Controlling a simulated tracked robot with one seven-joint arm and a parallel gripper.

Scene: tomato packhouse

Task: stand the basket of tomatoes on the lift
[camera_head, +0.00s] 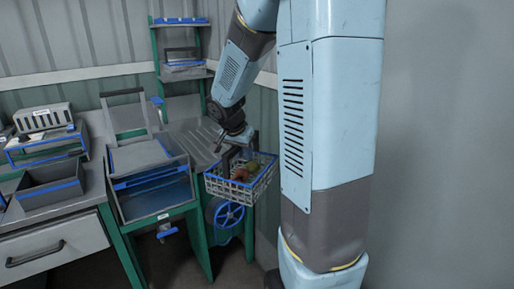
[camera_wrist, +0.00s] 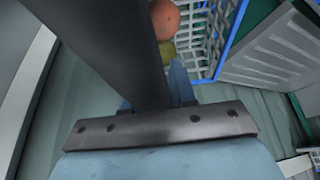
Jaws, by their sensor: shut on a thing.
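The basket (camera_head: 262,184) is a pale lattice crate with a blue rim, holding red, orange and green tomatoes. It hangs below my gripper (camera_head: 234,157), which is shut on it; the exact grip is hard to make out. In the wrist view the basket's lattice wall (camera_wrist: 196,40) shows at the top, beside an orange-red tomato (camera_wrist: 165,18) and a yellowish one. My dark gripper part hides much of it. A grey ribbed top (camera_head: 192,138) on a green frame with a blue handwheel (camera_head: 228,214), apparently the lift, stands beside and behind the basket; it also seems to show in the wrist view (camera_wrist: 272,52).
Left of the ribbed top stands a grey bin with blue edges (camera_head: 152,192) on green legs. A workbench with a drawer (camera_head: 50,248) and trays is further left. A green shelf rack (camera_head: 184,72) stands behind. A grey wall closes the right side.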

